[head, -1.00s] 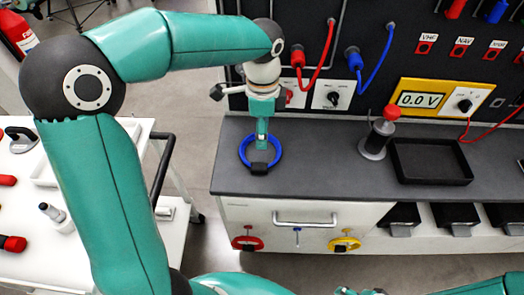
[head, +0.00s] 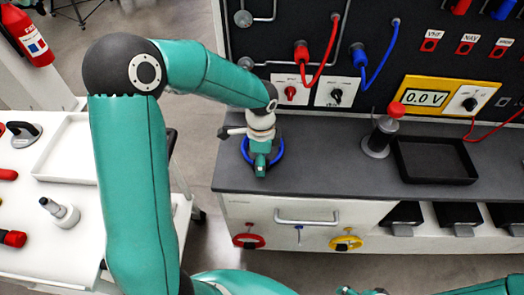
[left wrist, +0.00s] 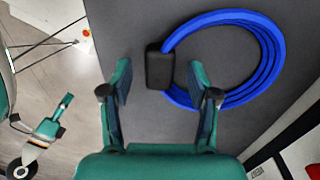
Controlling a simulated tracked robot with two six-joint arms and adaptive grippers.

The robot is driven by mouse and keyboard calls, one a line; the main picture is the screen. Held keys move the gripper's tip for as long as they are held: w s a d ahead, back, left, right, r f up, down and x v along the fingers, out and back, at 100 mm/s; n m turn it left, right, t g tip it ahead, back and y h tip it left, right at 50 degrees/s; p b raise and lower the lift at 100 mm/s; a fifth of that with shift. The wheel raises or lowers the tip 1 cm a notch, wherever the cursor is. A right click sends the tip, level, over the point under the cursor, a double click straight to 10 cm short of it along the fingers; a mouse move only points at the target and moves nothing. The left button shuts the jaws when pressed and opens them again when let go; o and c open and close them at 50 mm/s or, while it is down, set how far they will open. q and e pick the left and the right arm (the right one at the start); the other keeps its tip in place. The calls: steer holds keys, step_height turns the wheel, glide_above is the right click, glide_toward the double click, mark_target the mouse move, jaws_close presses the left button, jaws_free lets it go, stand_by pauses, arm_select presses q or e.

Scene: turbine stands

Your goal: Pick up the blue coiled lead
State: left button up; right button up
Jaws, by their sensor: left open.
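The blue coiled lead (head: 279,150) lies as a ring on the dark worktop, partly hidden by my left gripper (head: 260,170) in the head view. In the left wrist view the blue coiled lead (left wrist: 272,50) shows several loops gathered at a black block (left wrist: 160,68). My left gripper (left wrist: 160,82) is open, with one finger on each side of the block's near end and a visible gap to the left finger. Nothing is clearly gripped. Part of what seems to be my right gripper (left wrist: 62,108) shows at the left of the wrist view, its opening unclear.
A black tray (head: 434,178) and a grey stand with a red top (head: 382,135) are right of the lead. A panel with red and blue plugged leads (head: 375,70) rises behind. A white cart (head: 60,245) with tools stands at the left. Worktop between lead and stand is clear.

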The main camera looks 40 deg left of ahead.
arm_select(q)
steer(key=shift+f, duration=0.3)
jaws_close()
steer(key=shift+r, duration=0.15)
stand_by(0.3)
step_height(320, 180, up, 20)
steer(key=p, duration=0.1)
steer(key=shift+p, duration=0.3)
steer(key=c, duration=0.7)
jaws_free()
jaws_close()
